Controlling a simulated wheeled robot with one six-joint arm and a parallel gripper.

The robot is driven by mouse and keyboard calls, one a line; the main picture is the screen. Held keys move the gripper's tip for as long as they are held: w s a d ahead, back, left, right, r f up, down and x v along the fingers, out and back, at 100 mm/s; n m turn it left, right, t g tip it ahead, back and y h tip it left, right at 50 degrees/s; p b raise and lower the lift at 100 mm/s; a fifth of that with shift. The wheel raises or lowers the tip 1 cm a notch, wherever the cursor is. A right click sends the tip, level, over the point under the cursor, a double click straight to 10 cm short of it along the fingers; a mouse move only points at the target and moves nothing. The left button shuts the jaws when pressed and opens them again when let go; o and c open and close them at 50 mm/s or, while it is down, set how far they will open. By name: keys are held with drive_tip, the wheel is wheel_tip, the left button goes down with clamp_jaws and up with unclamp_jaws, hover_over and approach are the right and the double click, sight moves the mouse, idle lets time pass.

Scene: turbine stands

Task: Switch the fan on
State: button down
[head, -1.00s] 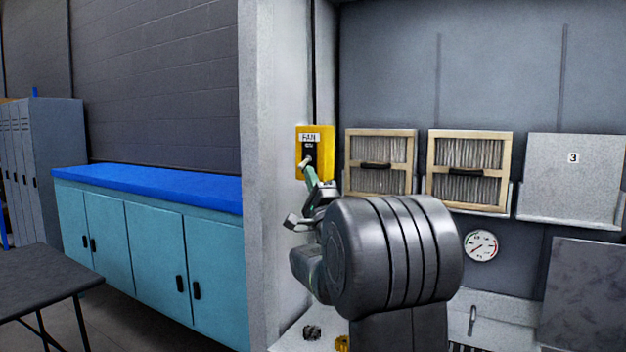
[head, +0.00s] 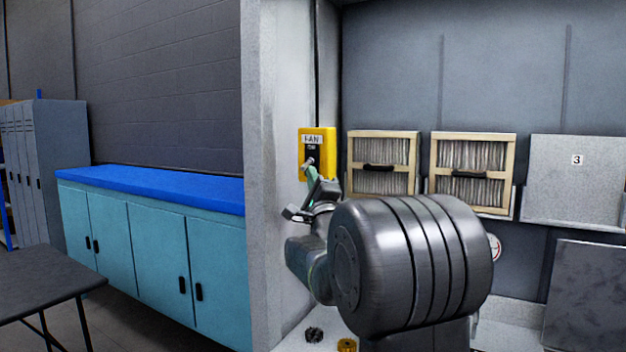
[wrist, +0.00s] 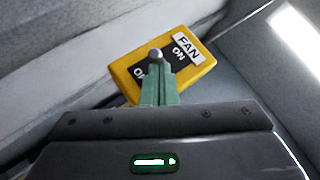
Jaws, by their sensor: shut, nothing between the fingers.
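The fan switch is a yellow box (head: 304,171) on the pale side wall, with a white FAN label (head: 312,139) and a dark plate. In the wrist view the box (wrist: 203,75) looks tilted. Its plate reads ON on the label side, with a partly covered word starting with O on the other side. A round-ended lever (wrist: 155,55) stands out from the plate. My gripper (wrist: 158,88) is shut and empty, its green fingertips right at the lever; I cannot tell whether they touch it. In the head view my gripper (head: 313,180) is at the box's lower part.
Two framed filters (head: 383,177) (head: 473,185) and a grey panel marked 3 (head: 575,190) stand on the back wall to the right. A gauge (head: 495,246) is mostly hidden by my arm. Small knobs (head: 313,334) (head: 346,344) sit below. A blue-topped cabinet (head: 150,183) stands left.

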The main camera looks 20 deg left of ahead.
drive_tip(key=shift+s+a+r+m+g+h+p, duration=0.1)
drive_tip(key=shift+s+r+m+g+h+p, duration=0.15)
drive_tip(key=shift+r+m+h, duration=0.65)
drive_tip(key=shift+s+r+m+g+h+p, duration=0.25)
drive_tip(key=shift+r+m+h, duration=0.35)
drive_tip(key=shift+m+h, duration=0.6)
drive_tip(key=shift+b, duration=0.3)
